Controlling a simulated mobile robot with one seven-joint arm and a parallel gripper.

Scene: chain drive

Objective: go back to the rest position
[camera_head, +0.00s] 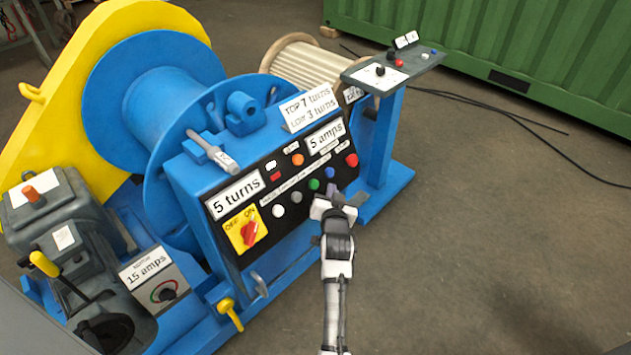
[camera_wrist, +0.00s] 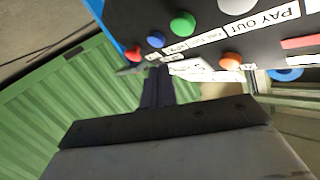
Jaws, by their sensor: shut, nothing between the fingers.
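My gripper (camera_head: 333,198) is at the lower right of the black control panel (camera_head: 234,211), in front of its buttons. In the wrist view the gripper's fingers (camera_wrist: 157,85) are together with nothing between them, close to the panel face. I cannot tell whether the fingertips touch the panel. The panel carries a green button (camera_head: 314,184), a red button (camera_head: 351,160), an orange button (camera_head: 297,160) and a white button (camera_head: 278,211). A blue button (camera_wrist: 155,40) shows near the fingertips in the wrist view. A red rotary switch (camera_head: 250,232) sits on a yellow plate.
The blue winch drum (camera_head: 150,70) and yellow guard (camera_head: 70,110) stand at the left. A grey control shelf (camera_head: 395,70) on a blue post is at the right. A green container (camera_head: 540,50) and black cables (camera_head: 500,108) lie behind. The floor (camera_head: 500,250) at right is clear.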

